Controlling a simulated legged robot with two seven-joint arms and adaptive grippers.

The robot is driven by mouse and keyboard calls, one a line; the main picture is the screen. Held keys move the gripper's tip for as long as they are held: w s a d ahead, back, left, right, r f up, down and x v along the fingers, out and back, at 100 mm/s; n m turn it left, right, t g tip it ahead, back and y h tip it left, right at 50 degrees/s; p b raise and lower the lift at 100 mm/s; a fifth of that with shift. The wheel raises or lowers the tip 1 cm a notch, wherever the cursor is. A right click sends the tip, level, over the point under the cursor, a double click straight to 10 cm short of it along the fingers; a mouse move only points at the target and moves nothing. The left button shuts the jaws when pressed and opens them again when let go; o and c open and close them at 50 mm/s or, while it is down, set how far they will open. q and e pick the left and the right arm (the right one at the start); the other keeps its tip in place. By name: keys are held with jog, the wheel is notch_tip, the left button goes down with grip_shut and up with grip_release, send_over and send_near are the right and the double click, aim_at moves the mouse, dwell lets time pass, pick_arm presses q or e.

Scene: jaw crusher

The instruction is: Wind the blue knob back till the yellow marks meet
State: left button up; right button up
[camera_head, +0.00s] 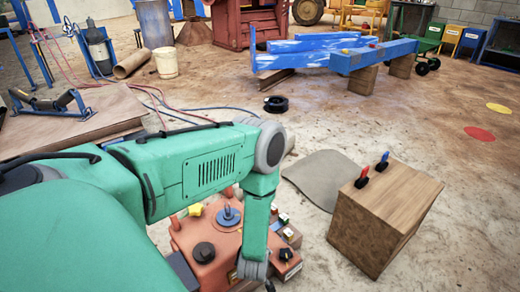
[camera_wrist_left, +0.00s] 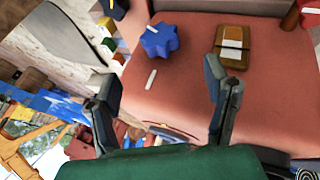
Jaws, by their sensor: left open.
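In the left wrist view a blue star-shaped knob (camera_wrist_left: 163,42) sits on a red-orange machine face (camera_wrist_left: 180,100). A short pale line lies on the knob's upper left edge. A separate pale mark (camera_wrist_left: 151,78) lies on the face below the knob, so the two marks are apart. My left gripper (camera_wrist_left: 161,72) is open and empty, its fingers apart on either side below the knob, not touching it. In the head view the red-orange machine (camera_head: 204,273) is partly hidden by my green left arm; I cannot make out the star-shaped knob there. My right gripper is not in view.
A brown block with a label (camera_wrist_left: 232,36) stands right of the knob. The machine top carries a black knob (camera_head: 204,252), a yellow knob (camera_head: 195,209) and a grey-blue disc (camera_head: 228,217). A wooden box (camera_head: 385,210) with red and blue handles stands right, beside a grey mat (camera_head: 318,177).

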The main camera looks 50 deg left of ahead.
pick_arm(q)
jog(key=b+x, duration=0.4)
jog(key=x, duration=0.6)
jog(key=shift+f, duration=0.1)
jog(key=shift+w+a+f, duration=0.1)
jog(key=shift+w+f, duration=0.05)
jog(key=shift+f, duration=0.05)
jog(key=c, duration=1.2)
